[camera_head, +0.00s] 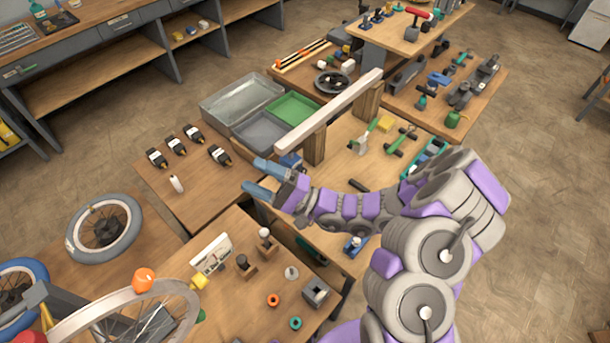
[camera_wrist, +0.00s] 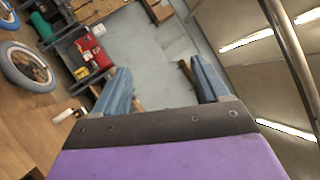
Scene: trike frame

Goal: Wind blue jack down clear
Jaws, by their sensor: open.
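My gripper (camera_head: 252,174) is open and empty, with its two blue fingers pointing left in the head view. It also shows in the wrist view (camera_wrist: 160,64), with only distant floor and wall between the fingers. A small blue object (camera_head: 291,160), perhaps the blue jack, sits under the near end of a pale beam (camera_head: 330,110), just beyond my gripper. My gripper and forearm partly hide it, and I cannot tell whether it touches the beam. The beam lies across two wooden blocks (camera_head: 315,145). Another blue tool (camera_head: 354,244) lies below my forearm.
A grey tray (camera_head: 262,131) and a green tray (camera_head: 294,108) stand left of the beam. A green clamp (camera_head: 400,141) lies right of the beam. A wheel (camera_head: 105,228) lies at far left.

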